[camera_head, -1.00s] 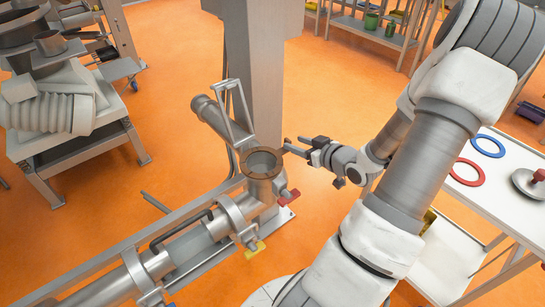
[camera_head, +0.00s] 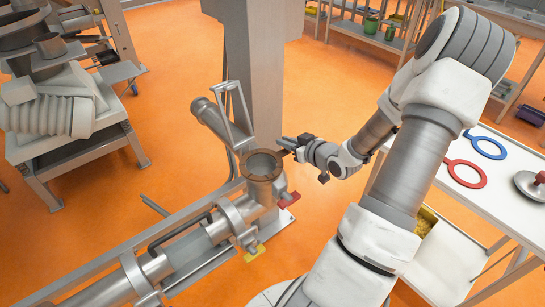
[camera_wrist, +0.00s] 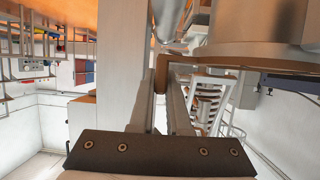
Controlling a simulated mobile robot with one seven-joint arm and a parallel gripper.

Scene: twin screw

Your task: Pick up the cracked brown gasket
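The brown gasket (camera_head: 263,161) lies on the round top opening of the upright metal pipe (camera_head: 263,189). Its cracks are too small to make out. My gripper (camera_head: 284,145) is at the right far side of the pipe top, its fingertips at the gasket's edge. In the wrist view, a brown piece of the gasket (camera_wrist: 162,76) stands between the two fingertips. The fingers look apart, one on each side of it; whether they touch it is hard to see.
A white table (camera_head: 508,178) at right holds a blue gasket (camera_head: 489,146), a red gasket (camera_head: 466,173) and a metal lid-like part (camera_head: 531,185). A grey column (camera_head: 265,85) stands close behind the pipe. A hinged pipe section (camera_head: 213,119) rises left of the gripper.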

